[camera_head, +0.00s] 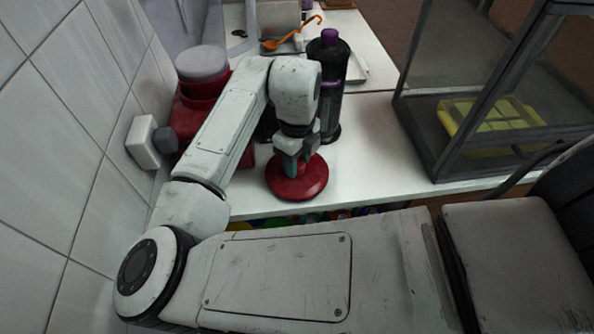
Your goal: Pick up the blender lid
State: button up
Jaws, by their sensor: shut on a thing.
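The blender lid (305,186) is a round, dark red disc at the front of the white counter. My gripper (291,168) points down over its middle and is shut on its raised centre. I cannot tell whether the lid rests on the counter or is slightly above it. My arm comes from the lower left and hides part of the red blender-like appliance (190,108) with a grey top at the left.
A black bottle (329,75) with purple parts stands just behind my gripper. An orange spoon (292,36) lies on a tray further back. A glass case (490,100) with a yellow tray (490,115) stands at the right. The counter (370,150) between lid and case is clear.

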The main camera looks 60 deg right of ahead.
jog(key=shift+c, duration=0.4)
jog(key=shift+r, duration=0.1)
jog(key=shift+r, duration=0.45)
notch_tip(320, 180, up, 2)
jog(key=shift+r, duration=0.15)
jog(key=s+a+r, duration=0.1)
jog(key=s+r, duration=0.8)
jog(key=s, duration=0.5)
jog(key=shift+a+r+b, duration=0.35)
jog(key=shift+a, duration=0.05)
jog(key=shift+s, duration=0.1)
